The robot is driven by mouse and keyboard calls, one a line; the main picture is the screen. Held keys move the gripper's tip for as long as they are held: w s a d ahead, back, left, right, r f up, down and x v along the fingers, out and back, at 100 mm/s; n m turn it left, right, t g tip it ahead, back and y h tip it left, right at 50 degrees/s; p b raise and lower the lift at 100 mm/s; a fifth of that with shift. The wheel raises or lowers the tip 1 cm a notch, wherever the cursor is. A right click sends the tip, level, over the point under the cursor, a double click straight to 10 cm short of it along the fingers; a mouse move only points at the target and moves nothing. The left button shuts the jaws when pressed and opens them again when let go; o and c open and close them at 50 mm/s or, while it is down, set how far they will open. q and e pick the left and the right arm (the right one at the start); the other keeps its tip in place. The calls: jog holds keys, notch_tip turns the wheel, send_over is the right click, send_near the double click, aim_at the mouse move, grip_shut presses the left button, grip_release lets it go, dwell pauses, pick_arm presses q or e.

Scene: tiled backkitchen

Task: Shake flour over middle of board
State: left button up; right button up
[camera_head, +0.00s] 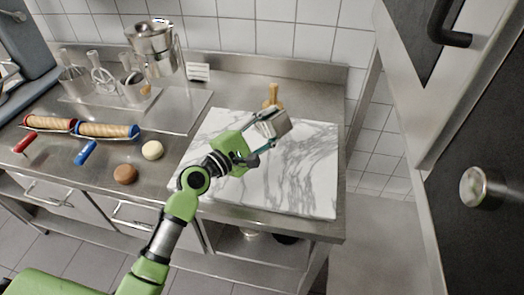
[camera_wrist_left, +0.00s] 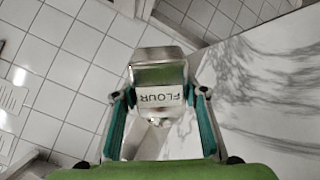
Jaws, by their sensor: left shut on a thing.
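The flour shaker (camera_head: 272,124) is a metal container, held tilted above the white marble board (camera_head: 310,180). In the left wrist view, its label reads FLOUR, upside down, on the shaker (camera_wrist_left: 160,75). My left gripper (camera_head: 262,131) is shut on the shaker, with a finger on each side of it in the left wrist view (camera_wrist_left: 160,97). The marble board (camera_wrist_left: 275,95) fills the right of that view. No flour is visible on the board. My right gripper is in neither view.
A wooden-handled item (camera_head: 273,93) stands behind the shaker. Two rolling pins, red-ended (camera_head: 50,124) and blue-ended (camera_head: 106,130), lie left. A pale ball (camera_head: 152,150) and a brown ball (camera_head: 125,174) sit left of the board. Utensils and a metal pitcher (camera_head: 152,47) stand back left.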

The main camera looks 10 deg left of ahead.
aim_at(274, 114)
pick_arm(q)
jog(key=shift+r, duration=0.1)
jog(key=shift+r+m+b, duration=0.15)
jog(key=shift+m+b, duration=0.25)
jog(key=shift+m, duration=0.3)
notch_tip(274, 114, up, 3)
jog(key=m+b, duration=0.1)
jog(key=m, duration=0.6)
jog(key=shift+m+h+b, duration=0.3)
jog(key=shift+b, duration=0.1)
jog(key=shift+r+m, duration=0.3)
jog(key=shift+m, duration=0.7)
jog(key=m, duration=0.2)
jog(key=r+m+b, duration=0.1)
jog(key=m, duration=0.1)
jog(key=shift+g, duration=0.3)
jog(key=m, duration=0.3)
jog(key=shift+r, duration=0.4)
jog(key=shift+r+m, duration=0.35)
jog(key=shift+m, duration=0.85)
jog(key=m, duration=0.3)
jog(key=shift+r, duration=0.3)
